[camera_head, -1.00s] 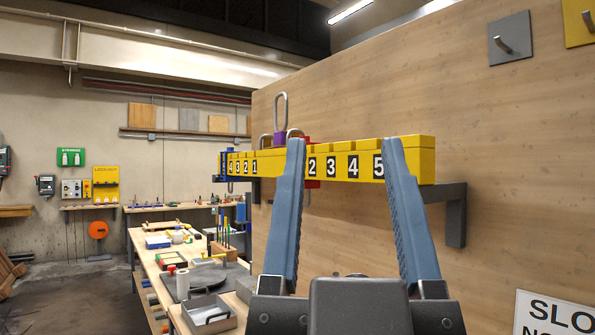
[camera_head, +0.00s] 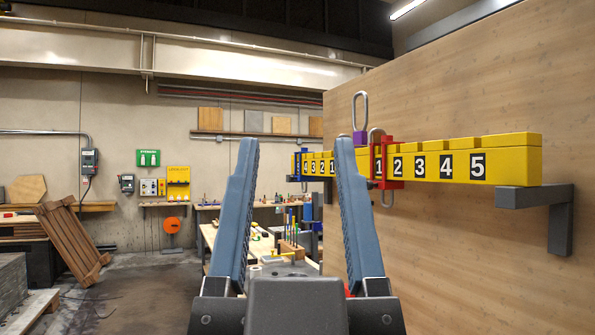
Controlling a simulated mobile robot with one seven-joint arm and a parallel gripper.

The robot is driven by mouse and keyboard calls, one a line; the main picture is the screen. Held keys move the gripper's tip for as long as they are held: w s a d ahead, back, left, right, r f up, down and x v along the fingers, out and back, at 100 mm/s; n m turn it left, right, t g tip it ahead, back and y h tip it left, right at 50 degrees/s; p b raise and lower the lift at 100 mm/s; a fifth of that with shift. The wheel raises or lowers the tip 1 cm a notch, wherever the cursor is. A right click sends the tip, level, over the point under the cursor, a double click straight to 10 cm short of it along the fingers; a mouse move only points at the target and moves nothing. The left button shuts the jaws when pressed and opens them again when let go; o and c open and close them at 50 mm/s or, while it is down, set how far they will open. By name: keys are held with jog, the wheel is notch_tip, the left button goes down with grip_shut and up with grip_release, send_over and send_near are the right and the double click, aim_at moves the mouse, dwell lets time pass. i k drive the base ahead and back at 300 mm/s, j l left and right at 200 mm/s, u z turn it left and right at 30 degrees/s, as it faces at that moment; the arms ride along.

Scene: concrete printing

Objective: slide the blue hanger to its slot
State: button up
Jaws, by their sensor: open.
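A yellow rail (camera_head: 440,146) with numbered slots runs along the wooden panel. Its right part reads 1 to 5, and a smaller row of numbers shows at its far left end. The blue hanger (camera_head: 297,165) appears small at that far left end, seen between my fingers. A red hanger (camera_head: 394,164) sits around the rail by the right-hand number 1. A purple hanger (camera_head: 360,137) with a tall metal loop stands just left of it. My gripper (camera_head: 297,145) is open and empty, fingers pointing up, in front of the rail's left part. My right finger hides some of the rail.
A grey bracket (camera_head: 561,220) carries the rail's right end. The large wooden panel (camera_head: 470,260) stands close on the right. A workbench with tools (camera_head: 285,252) lies beyond my gripper. Open floor (camera_head: 140,290) and a leaning wooden pallet (camera_head: 72,240) are on the left.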

aim_at(302, 178)
jog(key=i+j+z, duration=0.5)
jog(key=i+j, duration=2.65)
jog(key=i, duration=0.05)
